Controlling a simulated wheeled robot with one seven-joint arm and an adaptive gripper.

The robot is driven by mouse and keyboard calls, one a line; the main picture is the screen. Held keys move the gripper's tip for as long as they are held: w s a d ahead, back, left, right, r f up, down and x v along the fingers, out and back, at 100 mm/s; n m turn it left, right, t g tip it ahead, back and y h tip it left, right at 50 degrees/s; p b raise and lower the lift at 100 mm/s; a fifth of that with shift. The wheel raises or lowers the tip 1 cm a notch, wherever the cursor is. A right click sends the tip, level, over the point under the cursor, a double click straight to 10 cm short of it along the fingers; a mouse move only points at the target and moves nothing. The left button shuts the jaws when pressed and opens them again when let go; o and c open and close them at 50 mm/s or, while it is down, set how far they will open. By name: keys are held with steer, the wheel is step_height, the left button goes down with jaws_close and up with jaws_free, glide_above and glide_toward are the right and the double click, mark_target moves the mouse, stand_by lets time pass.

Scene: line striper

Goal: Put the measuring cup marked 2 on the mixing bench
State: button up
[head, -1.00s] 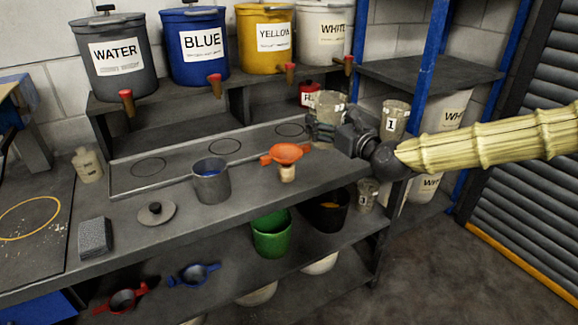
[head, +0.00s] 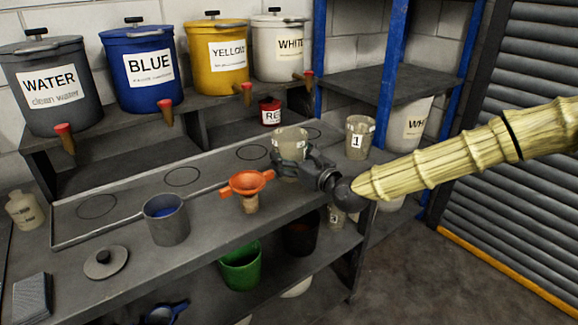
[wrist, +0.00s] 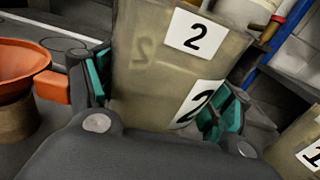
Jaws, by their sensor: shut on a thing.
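The measuring cup marked 2 (head: 291,140) is translucent beige. It is upright in the head view, over the back right part of the mixing bench (head: 215,212). In the wrist view the cup (wrist: 150,75) fills the middle, slightly tilted, with two white "2" labels. My gripper (head: 289,153) is shut on it, and its teal finger pads flank the cup in the wrist view (wrist: 160,100). The cup's base is hidden behind the gripper, so I cannot tell whether it touches the bench.
A cup marked 1 (head: 359,138) stands right of my gripper. An orange funnel (head: 247,183), a grey mug (head: 166,220) and a round lid (head: 105,262) are on the bench. A red pot (head: 270,112) stands behind. Bare bench lies between the mug and funnel.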

steer(key=shift+f, duration=1.65)
steer(key=shift+f, duration=0.1)
steer(key=o, duration=1.2)
steer(key=shift+r, duration=0.2)
steer(key=shift+s+d+f, duration=0.15)
steer(key=shift+s+d, duration=0.05)
steer(key=shift+s, duration=0.1)
steer(key=b+v, duration=0.1)
steer(key=v, duration=1)
steer(key=shift+s+d, duration=0.1)
